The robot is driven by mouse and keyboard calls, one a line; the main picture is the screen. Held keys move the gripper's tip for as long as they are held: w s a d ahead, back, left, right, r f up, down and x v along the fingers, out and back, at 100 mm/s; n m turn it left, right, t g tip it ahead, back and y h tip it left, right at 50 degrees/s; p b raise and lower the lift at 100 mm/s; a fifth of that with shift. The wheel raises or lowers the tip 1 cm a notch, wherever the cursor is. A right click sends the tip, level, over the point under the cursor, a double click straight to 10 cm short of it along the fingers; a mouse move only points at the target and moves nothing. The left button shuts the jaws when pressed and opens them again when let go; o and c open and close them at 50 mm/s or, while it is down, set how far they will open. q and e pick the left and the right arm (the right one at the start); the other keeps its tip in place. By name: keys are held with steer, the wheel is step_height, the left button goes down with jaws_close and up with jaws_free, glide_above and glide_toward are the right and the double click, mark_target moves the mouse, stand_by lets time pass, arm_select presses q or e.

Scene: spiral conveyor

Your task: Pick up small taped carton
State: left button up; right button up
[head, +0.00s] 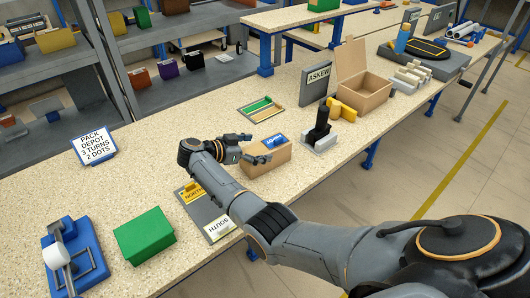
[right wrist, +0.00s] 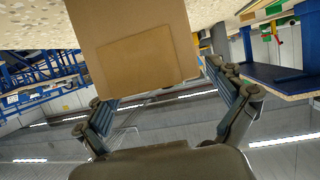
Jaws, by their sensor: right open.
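A small tan carton (head: 266,163) with a blue patch on top sits on the speckled workbench (head: 185,118). My right gripper (head: 252,148) is at the carton's left side and overlaps its upper edge in the head view. In the right wrist view the carton (right wrist: 140,52) fills the upper middle, with a paler rectangular panel on its face. The open fingers of my right gripper (right wrist: 160,88) show at either side of its lower part. Whether they touch it cannot be told. My left gripper is not in view.
A black device on a grey base (head: 320,135) stands close to the carton's right. A green box (head: 144,235) and a blue tape dispenser (head: 75,260) stand at front left.

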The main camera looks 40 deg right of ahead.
mark_target(263, 146)
steer(key=x, duration=0.3)
steer(key=shift+s+d+f, duration=0.1)
steer(key=shift+d, duration=0.1)
steer(key=shift+a, duration=0.15)
steer(key=shift+c, duration=0.7)
steer(key=c, duration=1.4)
steer(key=shift+c, duration=0.4)
